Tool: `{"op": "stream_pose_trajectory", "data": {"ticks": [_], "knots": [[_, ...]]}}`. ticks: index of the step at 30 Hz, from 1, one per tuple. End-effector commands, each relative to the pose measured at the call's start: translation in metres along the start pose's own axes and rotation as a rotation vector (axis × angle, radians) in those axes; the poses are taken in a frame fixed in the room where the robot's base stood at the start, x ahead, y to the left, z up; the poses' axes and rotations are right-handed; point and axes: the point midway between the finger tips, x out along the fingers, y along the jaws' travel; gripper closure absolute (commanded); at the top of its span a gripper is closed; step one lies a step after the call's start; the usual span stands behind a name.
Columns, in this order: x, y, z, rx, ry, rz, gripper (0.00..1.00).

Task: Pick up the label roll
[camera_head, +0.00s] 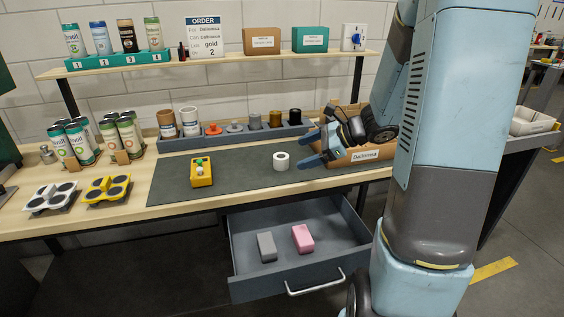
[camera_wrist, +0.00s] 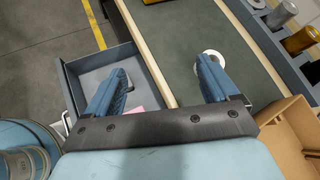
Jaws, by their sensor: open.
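The label roll (camera_head: 281,161), a short white ring with a dark hole, stands on end alone on the dark green mat (camera_head: 235,172), right of its middle. It also shows in the wrist view (camera_wrist: 220,57), where one finger covers part of it. My gripper (camera_head: 308,149) is open and empty, a little right of the roll and apart from it in the head view. In the wrist view my gripper (camera_wrist: 162,67) has its fingers spread over the bench's front edge, and the roll lies beyond the right finger's tip.
A grey tray (camera_head: 225,138) with several spools and cylinders runs behind the mat. A cardboard box (camera_head: 352,157) labelled Daltonna sits close to my gripper. A yellow device (camera_head: 201,172) stands left on the mat. The open drawer (camera_head: 262,291) below holds grey and pink blocks.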

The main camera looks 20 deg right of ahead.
Motion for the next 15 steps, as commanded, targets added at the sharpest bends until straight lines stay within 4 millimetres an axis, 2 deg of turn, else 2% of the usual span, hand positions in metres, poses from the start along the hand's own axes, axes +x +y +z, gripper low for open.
{"op": "stream_pose_trajectory", "data": {"ticks": [1, 6, 10, 15], "knots": [[0.001, -0.01, -0.017, 0.084, -0.02, -0.039, 0.13], [0.001, -0.037, -0.059, 0.304, -0.076, -0.164, 0.13], [-0.001, -0.048, -0.081, 0.406, -0.103, -0.227, 0.13], [0.0, -0.055, -0.093, 0.46, -0.117, -0.26, 0.13]]}}
